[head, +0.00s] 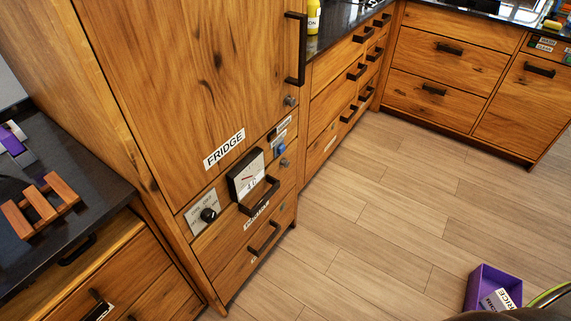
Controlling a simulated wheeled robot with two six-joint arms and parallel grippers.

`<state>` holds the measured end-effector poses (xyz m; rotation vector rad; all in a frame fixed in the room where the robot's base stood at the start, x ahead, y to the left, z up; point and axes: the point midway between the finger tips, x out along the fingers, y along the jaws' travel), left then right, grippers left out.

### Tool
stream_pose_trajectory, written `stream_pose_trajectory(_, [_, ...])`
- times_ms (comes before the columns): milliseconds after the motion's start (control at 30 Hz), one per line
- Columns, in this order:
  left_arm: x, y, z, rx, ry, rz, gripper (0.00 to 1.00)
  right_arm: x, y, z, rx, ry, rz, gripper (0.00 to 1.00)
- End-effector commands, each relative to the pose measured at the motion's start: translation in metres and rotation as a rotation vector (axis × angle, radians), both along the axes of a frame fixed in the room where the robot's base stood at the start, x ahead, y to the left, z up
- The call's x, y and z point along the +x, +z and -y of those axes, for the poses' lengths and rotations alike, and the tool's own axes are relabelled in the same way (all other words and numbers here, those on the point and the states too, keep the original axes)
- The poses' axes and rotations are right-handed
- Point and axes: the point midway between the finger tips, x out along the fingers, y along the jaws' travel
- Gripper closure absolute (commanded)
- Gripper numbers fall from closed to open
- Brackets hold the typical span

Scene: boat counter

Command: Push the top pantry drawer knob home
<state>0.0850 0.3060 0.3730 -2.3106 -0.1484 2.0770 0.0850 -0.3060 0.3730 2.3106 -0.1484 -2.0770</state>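The wooden fridge cabinet carries two drawers at its foot. The upper drawer has a dark bar handle (259,196) and a small white label (257,214) that is hard to read, so I cannot confirm it says pantry. A small round grey knob (284,162) sits near the upper drawer's right end. Another grey knob (290,100) sits higher, beside the fridge door. I cannot tell whether either knob stands out or is pushed in. Neither of my grippers is in view.
The fridge door has a long dark handle (296,48). A dial gauge (246,176), a black rotary switch (208,214) and a blue part (279,149) sit below it. A purple box (492,287) stands on the floor at lower right. The middle floor is clear.

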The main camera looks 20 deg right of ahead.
Motion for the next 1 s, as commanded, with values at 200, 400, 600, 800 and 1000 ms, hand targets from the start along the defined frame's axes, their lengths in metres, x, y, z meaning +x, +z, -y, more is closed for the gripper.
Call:
stream_pose_trajectory(200, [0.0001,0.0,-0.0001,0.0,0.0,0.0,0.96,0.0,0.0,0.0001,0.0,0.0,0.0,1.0])
stream_pose_trajectory(400, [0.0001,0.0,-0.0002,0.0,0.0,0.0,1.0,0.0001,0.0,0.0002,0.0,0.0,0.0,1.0])
stream_pose_trajectory(600, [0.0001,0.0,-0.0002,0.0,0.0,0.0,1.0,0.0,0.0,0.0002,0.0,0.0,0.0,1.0])
stream_pose_trajectory(800, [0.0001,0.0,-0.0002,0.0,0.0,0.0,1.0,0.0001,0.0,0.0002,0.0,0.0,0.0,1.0])
stream_pose_trajectory(1000, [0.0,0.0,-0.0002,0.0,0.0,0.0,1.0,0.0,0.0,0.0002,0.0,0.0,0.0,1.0])
